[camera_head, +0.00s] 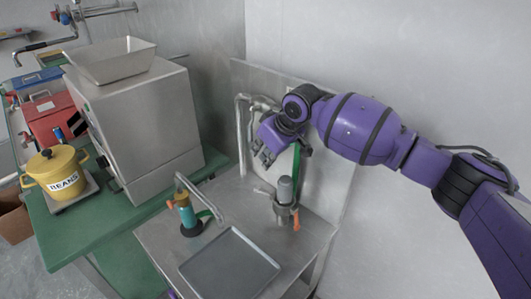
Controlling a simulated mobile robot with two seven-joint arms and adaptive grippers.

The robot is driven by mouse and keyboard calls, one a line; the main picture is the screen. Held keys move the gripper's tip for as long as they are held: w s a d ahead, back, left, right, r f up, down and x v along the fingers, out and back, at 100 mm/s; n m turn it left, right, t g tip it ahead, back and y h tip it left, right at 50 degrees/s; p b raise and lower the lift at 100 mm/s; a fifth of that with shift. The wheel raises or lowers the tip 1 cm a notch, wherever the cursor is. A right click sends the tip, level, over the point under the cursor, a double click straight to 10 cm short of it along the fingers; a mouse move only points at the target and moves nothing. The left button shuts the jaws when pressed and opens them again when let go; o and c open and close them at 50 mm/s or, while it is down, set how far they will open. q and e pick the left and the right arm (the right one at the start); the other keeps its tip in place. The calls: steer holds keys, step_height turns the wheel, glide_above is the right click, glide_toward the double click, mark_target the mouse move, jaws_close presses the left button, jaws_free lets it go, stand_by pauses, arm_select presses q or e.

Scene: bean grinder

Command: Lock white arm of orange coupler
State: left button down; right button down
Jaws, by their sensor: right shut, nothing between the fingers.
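A grey upright cylinder (285,190) stands in a fitting on the metal bench, with an orange part (296,219) at its lower right. A pale lever (264,192) sticks out to the left of this fitting. I take this to be the orange coupler and its white arm, but they are too small to tell whether the arm is locked. My right gripper (263,154) is shut and empty, above and behind the fitting, close to the wall pipe. It is apart from the lever.
A green cylinder with an orange part (184,205) and bent pipe stands left on the bench. A flat grey tray (232,268) lies in front. A vertical pipe (241,135) rises behind. A yellow "BEANS" pot (57,170) and steel machine (140,120) stand on the green table.

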mark_target(263, 191)
steer(key=shift+w+a+f, duration=0.2)
steer(key=shift+f, duration=1.2)
steer(key=shift+w+a+f, duration=0.2)
steer(key=shift+f, duration=1.25)
steer(key=shift+w+a+f, duration=0.2)
steer(key=shift+f, duration=1.2)
steer(key=shift+w+a+f+g+h+b, duration=0.1)
steer(key=shift+a+f+g+h+b, duration=0.05)
steer(key=shift+f+g+h+b, duration=0.2)
steer(key=shift+f, duration=0.1)
arm_select(q)
steer(key=shift+w+a+f, duration=0.1)
steer(key=shift+w+a, duration=0.1)
steer(key=shift+a, duration=0.3)
